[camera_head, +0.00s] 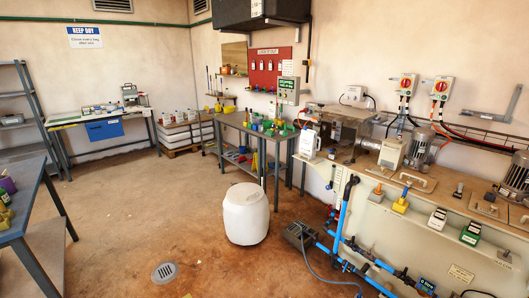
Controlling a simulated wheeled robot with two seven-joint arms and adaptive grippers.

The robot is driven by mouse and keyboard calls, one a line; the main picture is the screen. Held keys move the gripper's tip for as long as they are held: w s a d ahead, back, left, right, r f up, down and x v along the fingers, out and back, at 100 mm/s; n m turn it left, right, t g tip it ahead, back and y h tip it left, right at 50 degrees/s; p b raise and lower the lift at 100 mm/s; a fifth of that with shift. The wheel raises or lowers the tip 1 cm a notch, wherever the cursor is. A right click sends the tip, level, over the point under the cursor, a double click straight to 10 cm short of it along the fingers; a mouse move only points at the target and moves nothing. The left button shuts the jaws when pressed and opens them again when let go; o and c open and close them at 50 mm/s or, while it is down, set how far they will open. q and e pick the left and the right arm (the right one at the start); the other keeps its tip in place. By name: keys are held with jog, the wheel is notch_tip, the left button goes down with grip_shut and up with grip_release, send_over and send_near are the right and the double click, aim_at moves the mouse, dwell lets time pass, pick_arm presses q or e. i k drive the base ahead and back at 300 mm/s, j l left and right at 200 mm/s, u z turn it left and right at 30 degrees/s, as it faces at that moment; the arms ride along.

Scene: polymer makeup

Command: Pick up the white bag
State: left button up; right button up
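A low stack of pale white blocks or sacks (184,134) rests on a wooden pallet in the back corner, left of the middle. It is the likeliest match for a white bag, but it is too small to be certain. Small bottles or containers stand on top of it. Neither of my grippers is in the head view.
A white drum (246,214) stands on the open floor, near a floor drain (164,271). A workbench (250,134) with bottles stands behind it. A dark table (32,212) is at the left edge. Pumps and blue pipes (343,222) fill the right. The middle-left floor is clear.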

aim_at(309, 138)
jog(key=i+j+z, duration=0.15)
jog(key=i, duration=0.85)
jog(key=i+j+z, duration=0.15)
jog(key=i+z, duration=0.25)
jog(key=i+j+z, duration=0.35)
jog(key=i, duration=0.25)
jog(key=i+j+z, duration=0.8)
jog(key=j, duration=0.25)
